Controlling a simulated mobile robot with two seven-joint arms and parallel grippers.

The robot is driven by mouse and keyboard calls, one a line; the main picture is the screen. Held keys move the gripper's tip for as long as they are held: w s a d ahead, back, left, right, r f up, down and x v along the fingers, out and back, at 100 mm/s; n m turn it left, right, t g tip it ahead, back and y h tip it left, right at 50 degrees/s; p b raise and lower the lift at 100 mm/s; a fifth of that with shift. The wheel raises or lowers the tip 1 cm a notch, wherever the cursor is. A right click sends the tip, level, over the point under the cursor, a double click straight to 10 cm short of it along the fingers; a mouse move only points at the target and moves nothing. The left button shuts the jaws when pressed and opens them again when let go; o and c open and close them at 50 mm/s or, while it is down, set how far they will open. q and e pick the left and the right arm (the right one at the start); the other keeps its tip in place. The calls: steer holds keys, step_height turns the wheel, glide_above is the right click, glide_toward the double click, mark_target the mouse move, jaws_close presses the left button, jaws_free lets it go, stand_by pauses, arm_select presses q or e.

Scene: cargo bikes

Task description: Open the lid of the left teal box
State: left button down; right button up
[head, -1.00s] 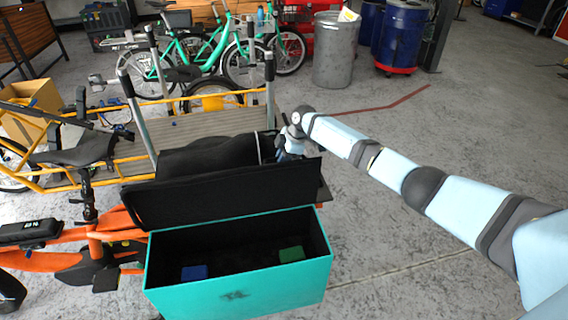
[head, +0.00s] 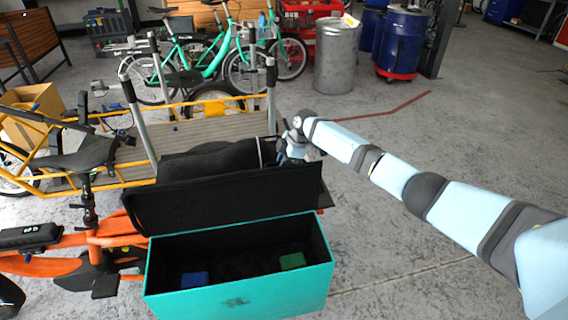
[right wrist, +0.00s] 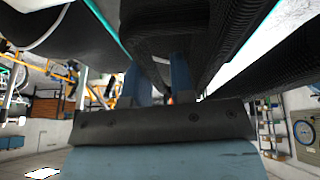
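A teal box (head: 240,292) stands at the bottom middle of the head view, open at the top. Its black lid (head: 225,198) is raised and stands up along the far edge. A blue block (head: 194,280) and a green block (head: 291,261) lie inside. My right gripper (head: 290,150) is behind the lid's upper right corner, and its fingertips are partly hidden there. In the right wrist view, its two blue fingers (right wrist: 158,75) are apart, close under dark surfaces. I cannot tell whether they touch the lid. My left gripper is not in view.
An orange bike (head: 95,240) is left of the box, with a yellow cargo bike (head: 110,172) behind it. A black rounded shape (head: 215,158) lies behind the lid. A grey bin (head: 337,55) and blue barrel (head: 404,42) stand farther back. The floor at right is clear.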

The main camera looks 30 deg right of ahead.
steer(key=v, duration=1.3)
steer(key=shift+r+p, duration=0.15)
steer(key=shift+p, duration=0.25)
steer(key=shift+d, duration=0.15)
steer(key=shift+s, duration=0.15)
